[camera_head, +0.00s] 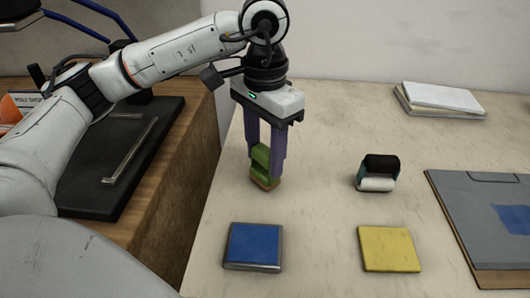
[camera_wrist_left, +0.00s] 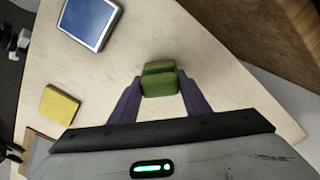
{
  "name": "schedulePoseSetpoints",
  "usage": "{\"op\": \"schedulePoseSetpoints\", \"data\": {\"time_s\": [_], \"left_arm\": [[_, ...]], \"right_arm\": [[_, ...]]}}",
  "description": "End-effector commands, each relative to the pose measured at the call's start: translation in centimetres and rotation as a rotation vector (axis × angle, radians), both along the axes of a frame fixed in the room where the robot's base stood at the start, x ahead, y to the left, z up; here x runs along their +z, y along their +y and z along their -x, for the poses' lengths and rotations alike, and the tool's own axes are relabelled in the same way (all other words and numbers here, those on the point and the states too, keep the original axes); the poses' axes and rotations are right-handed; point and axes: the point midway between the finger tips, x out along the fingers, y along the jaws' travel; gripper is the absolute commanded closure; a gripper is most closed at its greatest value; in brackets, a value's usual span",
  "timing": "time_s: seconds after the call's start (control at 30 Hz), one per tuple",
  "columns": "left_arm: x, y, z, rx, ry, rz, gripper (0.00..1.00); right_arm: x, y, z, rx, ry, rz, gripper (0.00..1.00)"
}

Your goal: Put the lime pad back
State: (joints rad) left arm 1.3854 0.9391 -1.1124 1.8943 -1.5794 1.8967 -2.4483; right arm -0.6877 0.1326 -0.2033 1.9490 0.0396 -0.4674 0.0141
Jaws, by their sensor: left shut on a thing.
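My left gripper (camera_head: 264,160) points straight down over the left part of the pale table, its purple fingers shut on the lime pad (camera_head: 261,156). In the left wrist view the pad (camera_wrist_left: 159,85) sits between the fingertips (camera_wrist_left: 155,92). A second green piece with a brownish edge (camera_head: 265,184) shows just below the pad, and behind it in the left wrist view (camera_wrist_left: 158,67). I cannot tell whether the two are joined or whether they touch the table. My right gripper is not in view.
A blue pad in a metal-edged case (camera_head: 254,246) and a yellow pad (camera_head: 389,249) lie at the front. A dark, teal-sided holder with a white roll (camera_head: 377,173) stands right of the gripper. A grey board (camera_head: 485,215) lies far right, white books (camera_head: 440,99) behind.

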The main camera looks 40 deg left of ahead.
Motion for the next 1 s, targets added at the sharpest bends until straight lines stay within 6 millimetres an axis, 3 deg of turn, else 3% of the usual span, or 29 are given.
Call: {"op": "schedulePoseSetpoints", "data": {"time_s": [0.37, 0.4, 0.5, 0.8, 1.0], "left_arm": [[-0.7, 0.0, 0.0, -0.001, -0.002, 0.001, 0.75], [-0.5, 0.0, 0.0, 0.0, -0.002, 0.0, 0.52], [-0.5, 0.0, 0.0, 0.0, -0.001, 0.0, 0.39], [-0.2, 0.0, 0.0, 0.0, -0.002, 0.0, 0.39], [2.1, -0.1, -0.1, -0.001, -0.006, 0.001, 0.39]], "right_arm": [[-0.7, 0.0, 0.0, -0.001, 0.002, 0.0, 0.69], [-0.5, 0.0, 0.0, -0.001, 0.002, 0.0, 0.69], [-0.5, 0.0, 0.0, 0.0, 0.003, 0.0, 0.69], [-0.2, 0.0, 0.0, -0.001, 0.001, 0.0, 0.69], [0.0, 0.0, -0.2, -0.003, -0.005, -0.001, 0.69]]}}
